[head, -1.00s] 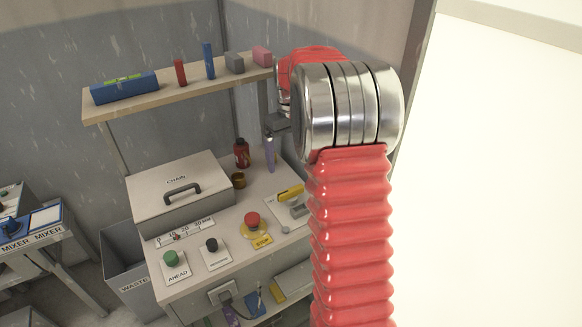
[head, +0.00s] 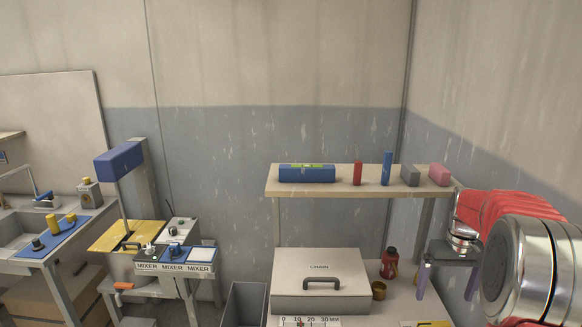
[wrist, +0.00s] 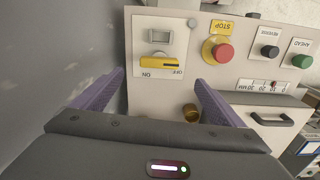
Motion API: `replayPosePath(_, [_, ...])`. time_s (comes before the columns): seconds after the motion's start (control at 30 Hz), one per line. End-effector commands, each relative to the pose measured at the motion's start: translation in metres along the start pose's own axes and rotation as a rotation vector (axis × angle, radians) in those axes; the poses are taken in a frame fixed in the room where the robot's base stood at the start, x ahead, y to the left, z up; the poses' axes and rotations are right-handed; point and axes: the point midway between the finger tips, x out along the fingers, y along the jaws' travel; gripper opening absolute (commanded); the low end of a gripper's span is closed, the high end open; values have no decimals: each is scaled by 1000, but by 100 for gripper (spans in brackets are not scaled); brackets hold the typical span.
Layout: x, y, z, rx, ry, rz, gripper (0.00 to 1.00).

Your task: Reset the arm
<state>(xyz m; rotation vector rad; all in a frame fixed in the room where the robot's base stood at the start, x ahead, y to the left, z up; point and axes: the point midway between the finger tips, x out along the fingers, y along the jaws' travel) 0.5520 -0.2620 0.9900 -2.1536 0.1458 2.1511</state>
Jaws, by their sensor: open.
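My arm, with red ribbed sleeves and a silver joint, reaches in from the right of the head view. My gripper (head: 446,288) has two purple fingers pointing down, spread apart with nothing between them. It hangs in front of the shelf's right end, to the right of the red bottle (head: 390,263). In the wrist view my gripper (wrist: 163,78) is open over the control bench. A yellow ON/OFF switch (wrist: 160,63) shows between the fingers, apart from them. The red stop button (wrist: 223,54) is to the right.
The shelf (head: 345,182) holds several small items. Below are the grey chain box (head: 320,270) and a brass cup (head: 379,290). A waste bin (head: 246,303) and the mixer stand (head: 172,266) are left. A wall is close at the wrist view's left.

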Motion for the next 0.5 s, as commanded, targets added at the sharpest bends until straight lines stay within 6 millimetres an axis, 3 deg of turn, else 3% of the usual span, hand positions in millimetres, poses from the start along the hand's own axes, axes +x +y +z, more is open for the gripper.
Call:
replayPosePath(0.17, [9,-12,24,57,-6,-2,92])
replayPosePath(0.5, [-10,-57,73,101,40,8,92])
